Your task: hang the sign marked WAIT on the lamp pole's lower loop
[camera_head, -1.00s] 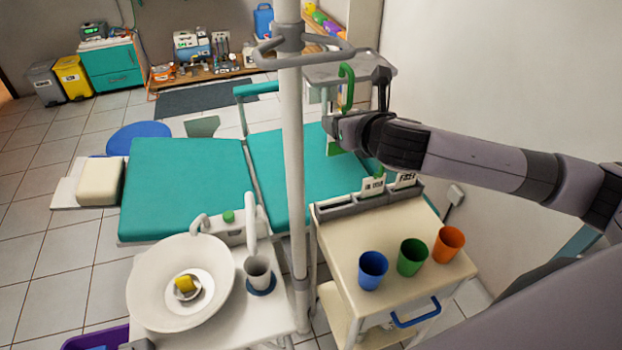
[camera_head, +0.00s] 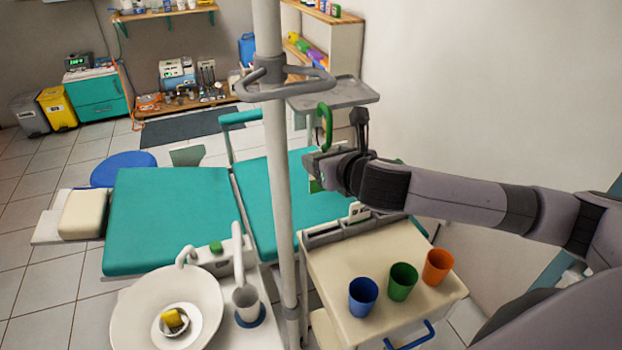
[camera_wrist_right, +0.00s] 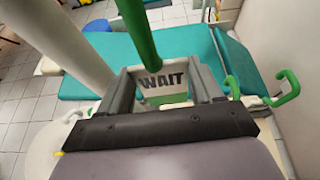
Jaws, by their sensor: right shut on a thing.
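The lamp pole (camera_head: 278,180) stands upright left of centre, with a grey loop (camera_head: 315,84) around it near the top. I cannot tell which loop this is. My right gripper (camera_head: 322,166) is to the right of the pole, below the loop and apart from it. It is shut on the WAIT sign (camera_wrist_right: 165,82), whose lettering shows between the fingers in the right wrist view. The sign's green hook (camera_head: 328,122) rises above the gripper, its top a little below the loop and to its right. Most of the sign's face is hidden in the head view. My left gripper is out of view.
A trolley (camera_head: 335,280) below carries a sign rack (camera_head: 322,236) and blue, green and orange cups. A grey tray (camera_head: 345,93) is behind the hook. A white basin (camera_head: 135,318) is left of the pole, and the teal chair (camera_head: 165,215) lies behind.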

